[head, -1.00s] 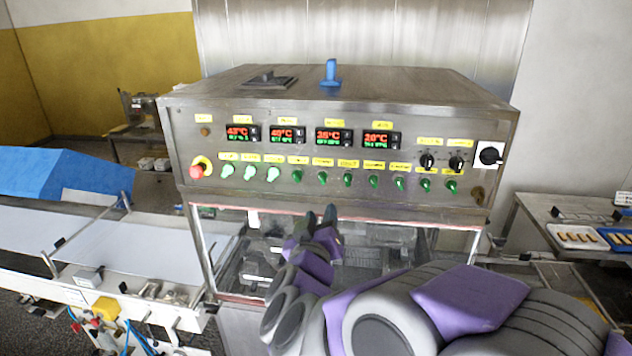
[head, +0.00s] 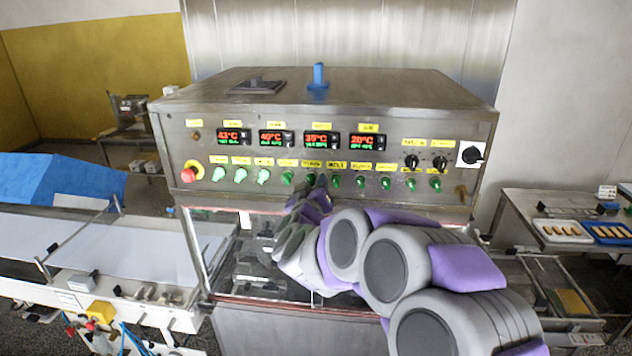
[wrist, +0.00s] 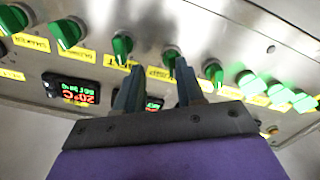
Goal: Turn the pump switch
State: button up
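The control panel (head: 330,150) carries a row of green switches under yellow labels. The labels are too small to read surely, so I cannot tell which one is the pump switch. The three leftmost switches (head: 240,175) glow pale green; the others are darker. My gripper (head: 316,184) is in front of the fifth switch from the left, partly hiding it. In the wrist view my gripper (wrist: 158,68) is open, with its fingertips close to that green switch (wrist: 170,53), which shows between them, nearer the right finger. I cannot tell whether they touch it.
A red emergency button (head: 189,174) sits at the panel's left. Black knobs (head: 440,163) and a black rotary switch (head: 471,155) are at the right. Temperature displays (head: 273,138) lie above the row. Neighbouring green switches (wrist: 122,46) stand close on both sides.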

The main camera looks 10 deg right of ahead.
aim_at(306, 173)
jog(key=w+a, duration=0.2)
jog(key=shift+w+a, duration=0.2)
jog(key=shift+w, duration=0.2)
jog(key=shift+s, duration=0.1)
jog(key=shift+s+d, duration=0.15)
jog(key=shift+d, duration=0.7)
jog(key=c, duration=0.4)
jog(key=shift+c, duration=0.8)
jog(key=shift+a, duration=0.2)
grip_shut()
